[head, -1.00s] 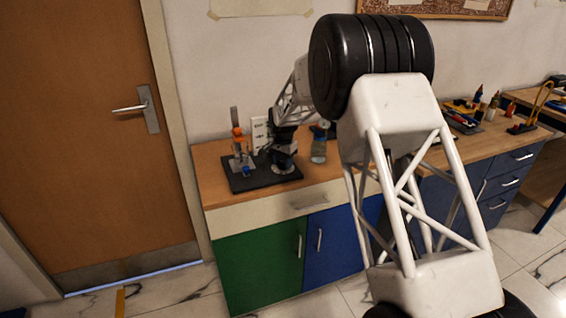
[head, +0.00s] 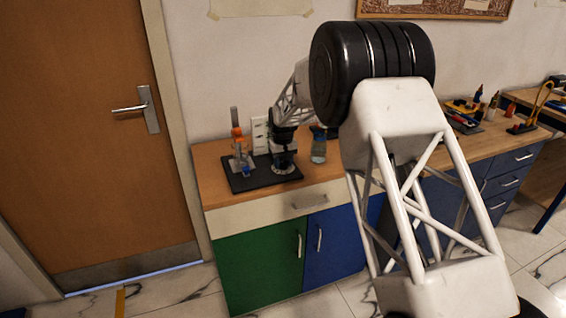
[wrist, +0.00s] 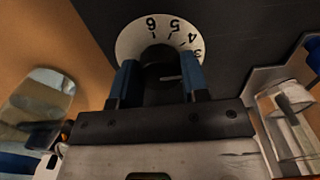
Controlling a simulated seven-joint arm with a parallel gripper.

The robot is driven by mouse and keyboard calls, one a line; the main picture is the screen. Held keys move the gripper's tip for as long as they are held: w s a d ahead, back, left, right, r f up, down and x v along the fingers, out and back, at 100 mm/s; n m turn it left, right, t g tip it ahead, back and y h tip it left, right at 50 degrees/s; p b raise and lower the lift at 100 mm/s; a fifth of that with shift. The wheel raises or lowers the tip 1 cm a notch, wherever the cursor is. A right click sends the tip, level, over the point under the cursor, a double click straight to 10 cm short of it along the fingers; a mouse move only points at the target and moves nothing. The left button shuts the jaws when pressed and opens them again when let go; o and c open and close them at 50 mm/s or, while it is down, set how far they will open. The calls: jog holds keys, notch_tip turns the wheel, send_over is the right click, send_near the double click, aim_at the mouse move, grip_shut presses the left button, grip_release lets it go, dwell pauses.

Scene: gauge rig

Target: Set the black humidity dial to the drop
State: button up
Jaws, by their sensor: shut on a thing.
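The black dial (wrist: 160,64) shows in the wrist view, ringed by a white scale plate (wrist: 130,45) with the numbers 6, 5, 4 and 3 in sight. A pale pointer line shows on the dial's top. My gripper (wrist: 161,84) has its blue fingers on either side of the dial and is shut on it. The near part of the scale is hidden by the gripper, and I see no drop mark on the visible part. In the head view my gripper (head: 283,159) points down over the dark base plate (head: 244,183).
A stand with an orange part (head: 237,133) rises at the plate's left. A clear jar (head: 318,150) with a blue band stands right of the plate; it also shows in the wrist view (wrist: 38,98). A white panel (head: 260,133) stands behind.

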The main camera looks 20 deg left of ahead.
aim_at(283, 162)
jog(key=n, duration=0.6)
jog(key=shift+n, duration=0.3)
jog(key=n, duration=0.5)
jog(key=shift+n, duration=0.3)
jog(key=o, duration=0.9)
jog(key=shift+r, duration=0.15)
jog(key=shift+r, duration=3.8)
